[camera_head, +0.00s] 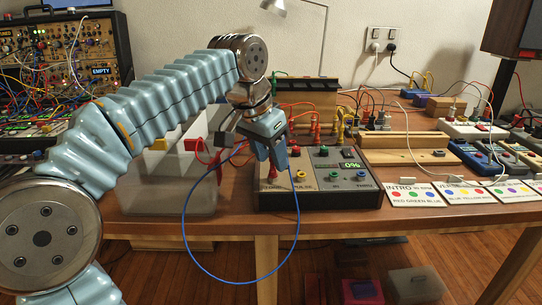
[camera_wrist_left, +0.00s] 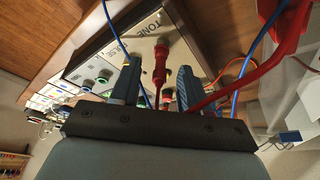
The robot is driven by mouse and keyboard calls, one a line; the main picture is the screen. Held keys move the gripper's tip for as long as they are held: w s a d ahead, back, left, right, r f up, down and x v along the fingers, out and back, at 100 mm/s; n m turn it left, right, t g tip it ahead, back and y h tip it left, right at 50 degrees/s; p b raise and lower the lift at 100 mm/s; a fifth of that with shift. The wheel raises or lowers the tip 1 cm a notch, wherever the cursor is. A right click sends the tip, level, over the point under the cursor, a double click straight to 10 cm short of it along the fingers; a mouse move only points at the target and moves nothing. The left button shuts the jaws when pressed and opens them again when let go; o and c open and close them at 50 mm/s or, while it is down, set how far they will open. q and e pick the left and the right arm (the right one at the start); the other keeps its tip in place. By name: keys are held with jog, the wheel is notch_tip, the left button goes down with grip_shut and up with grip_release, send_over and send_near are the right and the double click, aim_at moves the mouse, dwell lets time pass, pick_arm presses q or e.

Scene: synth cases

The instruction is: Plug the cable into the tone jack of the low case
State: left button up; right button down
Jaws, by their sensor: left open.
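The low case (camera_head: 330,188) stands at the table's front edge, dark with a pale panel, coloured jacks and a display reading 096. Its TONE corner (camera_wrist_left: 146,25) shows in the left wrist view. A red plug (camera_wrist_left: 160,72) stands at that corner, seemingly at the tone jack; how deep it sits cannot be told. My left gripper (camera_head: 272,160) is over the case's left end. In the wrist view its open fingers (camera_wrist_left: 157,88) are either side of the red plug, with gaps. A thin blue cable (camera_head: 184,222) loops below the table edge; its ends are hidden near the gripper.
A translucent bin (camera_head: 165,200) with red and yellow pieces stands left of the case. Behind are a rack of coloured plugs (camera_head: 308,90) and a wooden block (camera_head: 400,157). Label cards (camera_head: 415,193) lie right of the case. A modular synth (camera_head: 60,55) is at far left.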

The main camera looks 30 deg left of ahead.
pick_arm(q)
jog(key=p+v, duration=0.3)
jog(key=v, duration=1)
